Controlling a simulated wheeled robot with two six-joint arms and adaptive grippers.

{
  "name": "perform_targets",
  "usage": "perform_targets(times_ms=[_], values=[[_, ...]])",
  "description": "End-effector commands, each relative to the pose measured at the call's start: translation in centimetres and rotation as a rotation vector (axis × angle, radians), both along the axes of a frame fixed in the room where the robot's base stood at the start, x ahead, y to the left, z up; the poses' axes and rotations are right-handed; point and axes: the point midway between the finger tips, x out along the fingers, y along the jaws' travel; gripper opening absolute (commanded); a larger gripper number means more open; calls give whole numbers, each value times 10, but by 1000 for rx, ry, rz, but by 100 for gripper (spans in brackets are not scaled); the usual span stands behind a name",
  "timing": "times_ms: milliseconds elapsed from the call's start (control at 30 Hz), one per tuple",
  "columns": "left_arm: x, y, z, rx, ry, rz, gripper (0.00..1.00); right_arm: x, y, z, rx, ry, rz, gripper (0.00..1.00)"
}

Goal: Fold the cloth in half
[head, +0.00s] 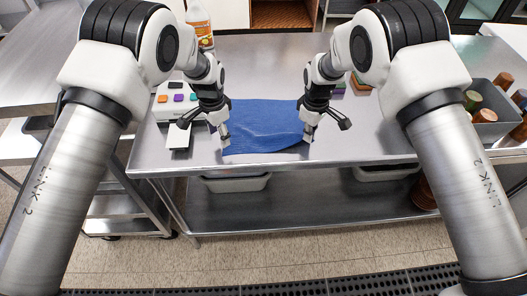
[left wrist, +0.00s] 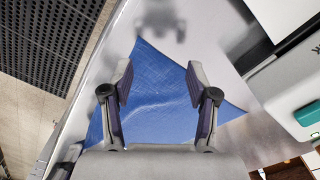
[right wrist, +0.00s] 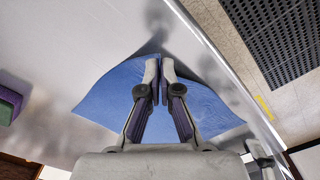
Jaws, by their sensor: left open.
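The blue cloth (head: 265,125) lies spread on the steel table between my two grippers, near the front edge. My left gripper (head: 224,142) is open at its front left corner. In the left wrist view the cloth (left wrist: 165,85) shows between the spread fingers, with a corner beyond the tips. My right gripper (head: 308,135) is at the front right corner. In the right wrist view its fingertips (right wrist: 159,65) are nearly together, with the cloth (right wrist: 105,97) drawn up and creased around them, pinched between them. The cloth's far side is flat; parts of its sides are hidden by my arms.
A white box with coloured buttons (head: 166,98) stands left of the cloth, and a bottle (head: 202,28) behind it. A grey bin with several cups (head: 490,130) is at the right. Blocks (head: 360,82) lie behind my right gripper. The table right of the cloth is clear.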

Motion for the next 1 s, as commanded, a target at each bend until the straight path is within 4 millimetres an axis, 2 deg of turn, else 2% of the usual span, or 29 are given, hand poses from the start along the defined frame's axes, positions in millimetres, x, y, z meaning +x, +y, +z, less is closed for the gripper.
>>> perform_targets(times_ms=[67,200,300,467,800,1000], values=[[-1,-4,12,0,-4,18,47,0,0,0,0,0,0,0],[-10,-17,51,2,-4,93,47,0,0,0,0,0,0,0],[-13,-20,56,1,1,116,47,0,0,0,0,0,0,0],[-13,-20,38,0,3,116,47,0,0,0,0,0,0,0],[-13,-19,-20,-1,2,114,47,0,0,0,0,0,0,0],[-13,-19,-39,0,0,116,47,0,0,0,0,0,0,0]])
